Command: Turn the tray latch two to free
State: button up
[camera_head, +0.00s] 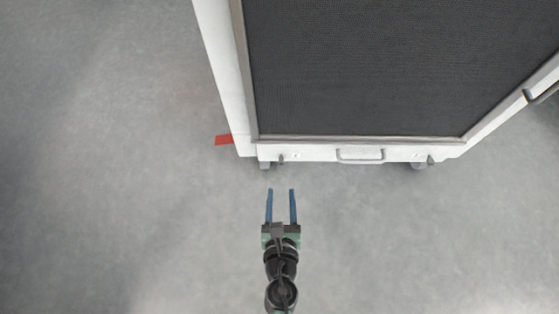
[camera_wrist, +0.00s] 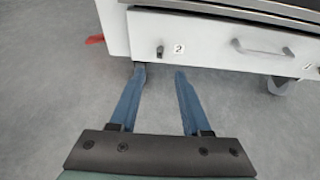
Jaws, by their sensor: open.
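The tray front (camera_head: 320,153) is a white panel at the machine's near side, with a grey bar handle (camera_head: 360,155) in its middle. Latch two (camera_wrist: 160,51) is a small dark knob beside the label "2" at the panel's left in the wrist view. It also shows in the head view (camera_head: 282,158). A second latch (camera_head: 430,160) sits at the panel's right end, near a label "1". My gripper (camera_head: 280,190) is open and empty, with two blue fingers pointing at the panel. It is short of latch two and apart from it.
The dark mesh top (camera_head: 360,70) of the machine has a grey frame. Casters (camera_wrist: 280,86) stand under it. The grey floor around my gripper is clear.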

aim_at(281, 163)
jog(key=b+x, duration=0.1)
jog(key=x, duration=0.9)
jog(key=shift+w, duration=0.35)
grip_shut()
